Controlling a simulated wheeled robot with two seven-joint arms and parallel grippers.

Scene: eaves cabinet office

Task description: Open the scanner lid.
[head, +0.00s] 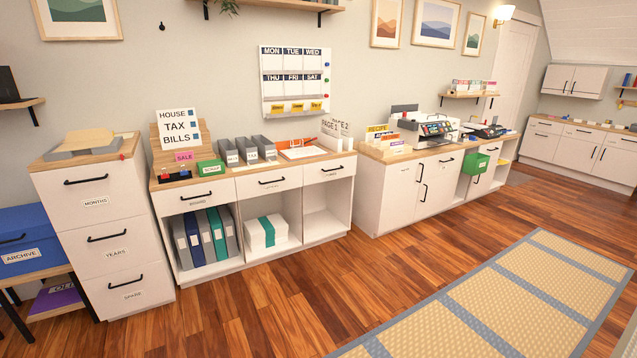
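A white and dark machine (424,118) with a small lit panel stands on the right-hand wooden-topped cabinet (398,196). A low black device (487,131) sits to its right on the same top. Both are small in the head view, and I cannot tell for certain which is the scanner or how its lid stands. Neither of my grippers is in view.
A blue-edged woven mat (530,290) lies on the wooden floor in front of the cabinets. A green box (475,163) is at the right cabinet's front. A middle cabinet (265,187) and a drawer unit (107,240) stand left. Floor between looks clear.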

